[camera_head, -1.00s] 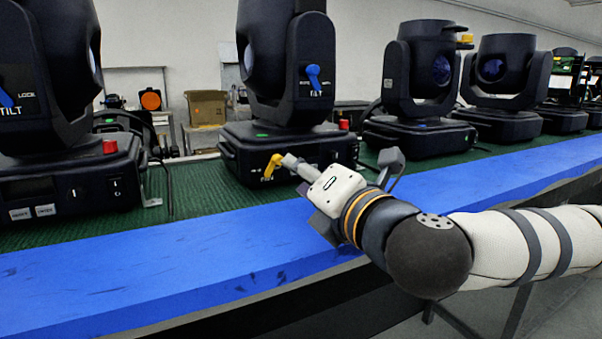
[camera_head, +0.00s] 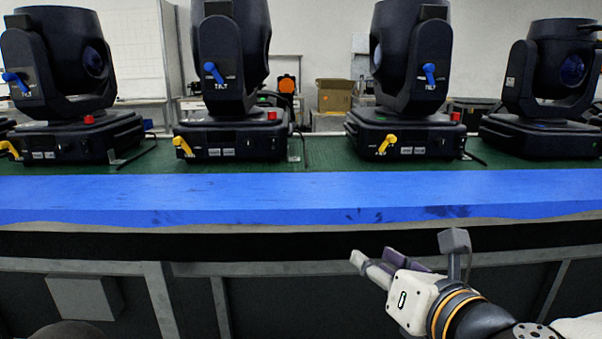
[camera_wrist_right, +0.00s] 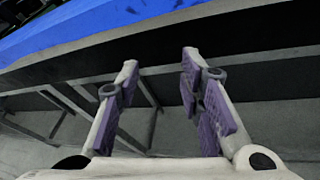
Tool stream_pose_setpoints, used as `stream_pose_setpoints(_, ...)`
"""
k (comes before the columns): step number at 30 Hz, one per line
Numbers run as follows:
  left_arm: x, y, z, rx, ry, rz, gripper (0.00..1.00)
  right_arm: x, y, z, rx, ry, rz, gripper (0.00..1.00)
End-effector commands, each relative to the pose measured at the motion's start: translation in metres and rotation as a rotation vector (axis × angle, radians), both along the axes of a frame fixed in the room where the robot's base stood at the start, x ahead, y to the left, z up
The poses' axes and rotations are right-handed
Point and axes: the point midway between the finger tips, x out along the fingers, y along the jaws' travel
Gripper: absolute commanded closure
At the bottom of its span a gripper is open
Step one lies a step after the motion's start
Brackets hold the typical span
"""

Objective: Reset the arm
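My right gripper (camera_head: 374,262) is in front of the bench, below its blue front edge in the head view. In the right wrist view its two purple-padded fingers (camera_wrist_right: 158,75) stand apart with nothing between them, so it is open and empty. The arm comes in from the lower right. The nearest light behind it is a black moving-head light (camera_head: 405,60) with a blue tilt lever (camera_head: 429,74) and a yellow lever (camera_head: 387,145) on its base. The gripper is clear of this light. My left gripper is not in view.
More black lights stand in a row, including one at centre left (camera_head: 232,60), one at left (camera_head: 60,60) and one at right (camera_head: 552,75). The blue bench edge (camera_head: 250,195) runs across the view. Grey frame posts (camera_head: 160,295) stand beneath it. A cardboard box (camera_head: 334,95) is behind.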

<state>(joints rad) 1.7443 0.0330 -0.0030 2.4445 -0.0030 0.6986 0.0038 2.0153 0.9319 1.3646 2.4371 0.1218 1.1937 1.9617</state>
Motion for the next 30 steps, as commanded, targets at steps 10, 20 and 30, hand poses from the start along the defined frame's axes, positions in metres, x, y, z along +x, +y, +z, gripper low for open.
stream_pose_setpoints(10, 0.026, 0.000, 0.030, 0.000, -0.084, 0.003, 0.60, -0.205, 0.081, -0.210, -1.013, 0.026, 1.066, 0.66)
stream_pose_setpoints(20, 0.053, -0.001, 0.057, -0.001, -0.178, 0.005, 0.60, -0.405, -0.071, -0.292, -1.537, -0.441, 2.404, 0.66)
stream_pose_setpoints(30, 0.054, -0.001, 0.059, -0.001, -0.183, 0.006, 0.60, -0.426, -0.112, -0.291, -1.521, -0.578, 2.658, 0.66)
